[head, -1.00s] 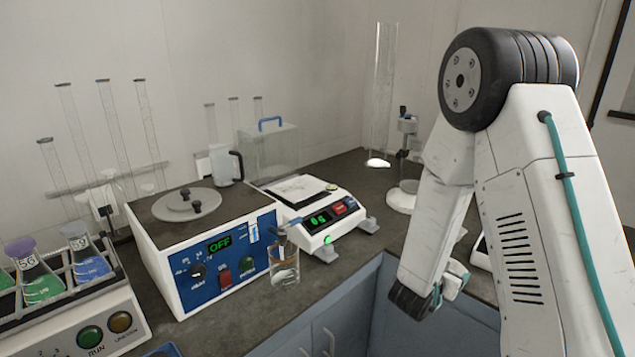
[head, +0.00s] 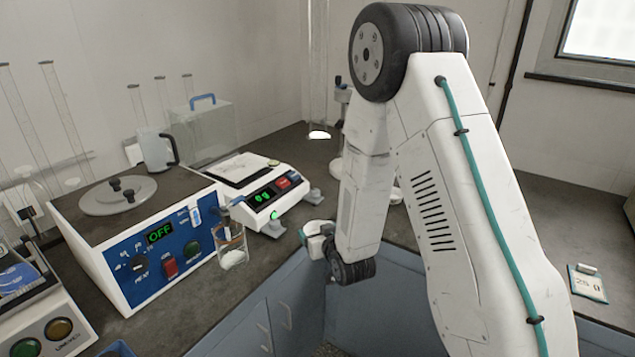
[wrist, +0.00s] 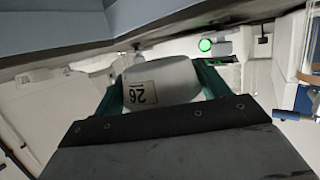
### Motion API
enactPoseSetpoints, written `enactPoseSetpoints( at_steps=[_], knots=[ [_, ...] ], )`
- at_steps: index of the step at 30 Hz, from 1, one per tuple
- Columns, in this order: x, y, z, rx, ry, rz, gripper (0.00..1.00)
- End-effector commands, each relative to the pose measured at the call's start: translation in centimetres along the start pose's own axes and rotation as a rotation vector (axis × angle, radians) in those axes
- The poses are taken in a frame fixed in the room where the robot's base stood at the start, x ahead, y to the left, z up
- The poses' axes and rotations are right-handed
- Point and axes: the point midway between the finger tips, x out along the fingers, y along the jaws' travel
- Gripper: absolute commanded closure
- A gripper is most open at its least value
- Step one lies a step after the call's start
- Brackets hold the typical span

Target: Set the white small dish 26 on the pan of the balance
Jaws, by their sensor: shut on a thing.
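The white small dish 26 (wrist: 160,80) is held between the teal fingers of my gripper (wrist: 160,92) in the wrist view, its "26" label upside down. In the head view, my gripper (head: 312,240) is in front of the counter edge with the white dish (head: 319,226) in it, partly hidden by the fingers. The balance (head: 270,205) stands on the counter up and left of the gripper, apart from it.
A blue-fronted white box reading OFF (head: 150,245) stands left of the balance. A glass beaker (head: 231,245) stands at the counter edge between them and my gripper. A clear box with a blue handle (head: 205,128) is behind. A card (head: 587,283) lies at right.

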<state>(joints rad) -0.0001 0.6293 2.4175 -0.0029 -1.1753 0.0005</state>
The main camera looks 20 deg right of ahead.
Motion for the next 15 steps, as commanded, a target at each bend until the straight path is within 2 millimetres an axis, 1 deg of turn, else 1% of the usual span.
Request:
enactPoseSetpoints(
  at_steps=[2, 5, 8, 10, 12, 15],
  knots=[
    [0.0, 0.6, -0.3, 0.005, 0.006, 0.013, 0.48],
    [-0.2, 2.3, -0.7, 0.034, 0.013, 0.088, 0.48],
    [-0.7, 5.3, -1.0, 0.078, 0.021, 0.220, 0.48],
    [-1.4, 7.8, -1.1, 0.117, 0.025, 0.337, 0.48],
    [-2.4, 10.3, -1.0, 0.155, 0.027, 0.456, 0.48],
    [-4.1, 13.2, -0.6, 0.205, 0.026, 0.614, 0.48]
  ],
)
